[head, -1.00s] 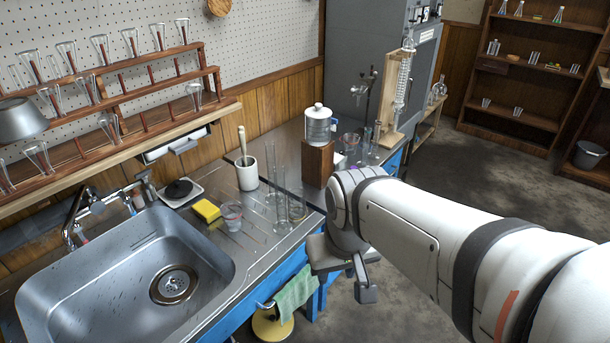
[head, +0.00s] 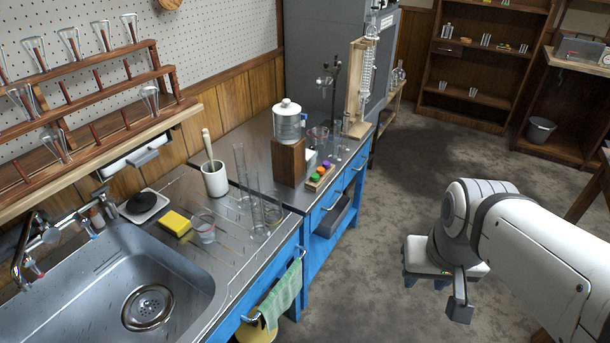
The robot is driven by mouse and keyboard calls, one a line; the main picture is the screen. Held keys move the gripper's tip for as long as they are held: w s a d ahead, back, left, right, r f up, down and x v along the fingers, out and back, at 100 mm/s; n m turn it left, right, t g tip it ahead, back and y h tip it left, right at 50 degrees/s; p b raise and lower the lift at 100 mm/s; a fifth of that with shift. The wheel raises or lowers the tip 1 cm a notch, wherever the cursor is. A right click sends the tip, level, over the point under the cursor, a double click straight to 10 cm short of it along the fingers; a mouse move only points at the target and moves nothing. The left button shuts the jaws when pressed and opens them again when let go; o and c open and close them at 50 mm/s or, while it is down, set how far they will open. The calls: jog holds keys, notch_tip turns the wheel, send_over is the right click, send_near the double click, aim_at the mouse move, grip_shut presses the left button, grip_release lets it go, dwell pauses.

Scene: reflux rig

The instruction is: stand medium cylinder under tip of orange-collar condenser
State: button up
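I cannot tell for sure which is the medium one. A coiled glass condenser (head: 368,72) hangs upright on a wooden stand at the bench's far end. No orange collar can be made out, and its tip is too small to see clearly. My gripper (head: 436,285) points down over the floor, right of the bench and away from the glassware. Its fingertips are not clear, and no held object is visible.
A wooden block (head: 289,162) with a lidded jar stands between cylinders and condenser. The floor (head: 400,170) right of the bench is clear.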

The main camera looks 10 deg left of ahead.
jog(key=shift+o, duration=0.5)
jog(key=shift+d, duration=0.2)
jog(key=shift+o, duration=1.4)
jog(key=w+a+f+n+t+b, duration=0.1)
jog(key=w+a+f+t+b, duration=0.1)
jog(key=w+f+b, duration=0.5)
jog(key=shift+w+a+t+b, duration=0.45)
jog(key=shift+a+b, duration=0.15)
jog(key=shift+a, duration=0.15)
jog(key=n+t+y+b, duration=0.75)
jog(key=y+b, duration=0.45)
jog(key=b, duration=1.3)
send_near(259, 214)
jog(key=shift+x, duration=4.8)
